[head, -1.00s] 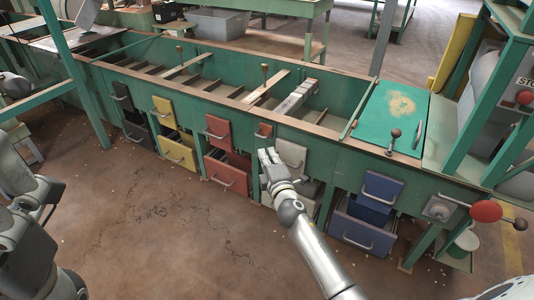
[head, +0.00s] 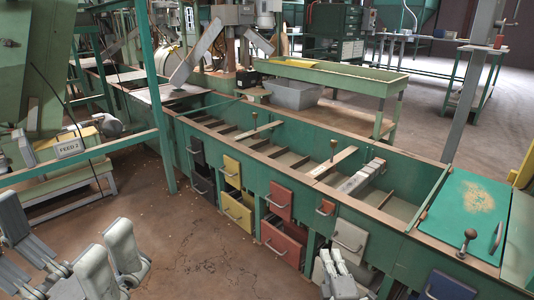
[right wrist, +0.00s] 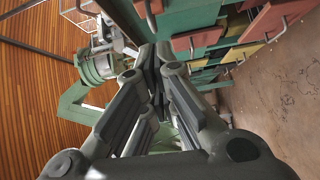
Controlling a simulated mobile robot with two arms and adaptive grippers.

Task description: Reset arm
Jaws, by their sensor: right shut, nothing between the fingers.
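My right gripper (head: 333,266) shows at the bottom of the head view, its fingers pointing up, in front of the light grey drawer front (head: 349,240). Its fingers are together and hold nothing. In the right wrist view the same gripper (right wrist: 155,62) has its dark fingers drawn together, with drawer fronts beyond. I cannot tell from these views whether it touches the hopper bench. My left gripper (head: 62,236) is at the lower left of the head view. Its fingers are spread apart with bare floor between them. Its lower part is cut off by the frame.
The long green hopper bench (head: 240,178) runs across the view, with black, yellow (head: 232,167), red (head: 281,194) and blue (head: 450,287) drawers. A green frame post (head: 154,95) and a FEED 2 machine (head: 70,148) stand at left. Brown floor (head: 185,235) is open before the bench.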

